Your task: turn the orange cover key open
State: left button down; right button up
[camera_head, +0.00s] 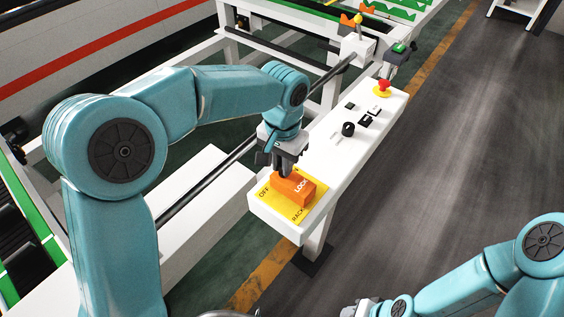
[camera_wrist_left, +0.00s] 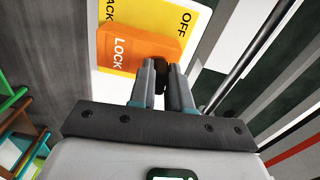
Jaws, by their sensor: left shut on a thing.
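The orange cover key (camera_head: 299,187), marked LOCK, sits on a yellow plate (camera_head: 318,210) at the near end of the white control panel. The plate carries the words OFF and RACK. My left gripper (camera_head: 285,174) points down at the key's far left end and is shut on it. In the left wrist view, the fingertips (camera_wrist_left: 165,72) close around a dark part beside the orange block (camera_wrist_left: 143,48), which lies over the yellow plate (camera_wrist_left: 118,62). The fingers hide part of the grip. My right gripper (camera_head: 360,309) barely shows at the bottom edge, and its jaws are cut off.
The white panel (camera_head: 333,160) also carries a black knob (camera_head: 348,129), small black switches (camera_head: 366,122) and a red emergency button (camera_head: 384,86). A white frame with rails (camera_head: 235,148) stands left of it. The grey floor (camera_head: 460,150) on the right is clear.

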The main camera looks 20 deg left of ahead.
pick_arm(q)
jog(key=n+b, duration=0.1)
jog(key=n, duration=0.3)
jog(key=shift+d+f, duration=0.1)
jog(key=shift+f, duration=0.05)
jog(key=n+b, duration=0.1)
jog(key=n, duration=0.3)
jog(key=shift+w+n, duration=0.1)
jog(key=shift+n, duration=0.3)
jog(key=n+b, duration=0.1)
jog(key=n, duration=0.3)
jog(key=shift+n+b, duration=0.3)
jog(key=shift+n, duration=1.7)
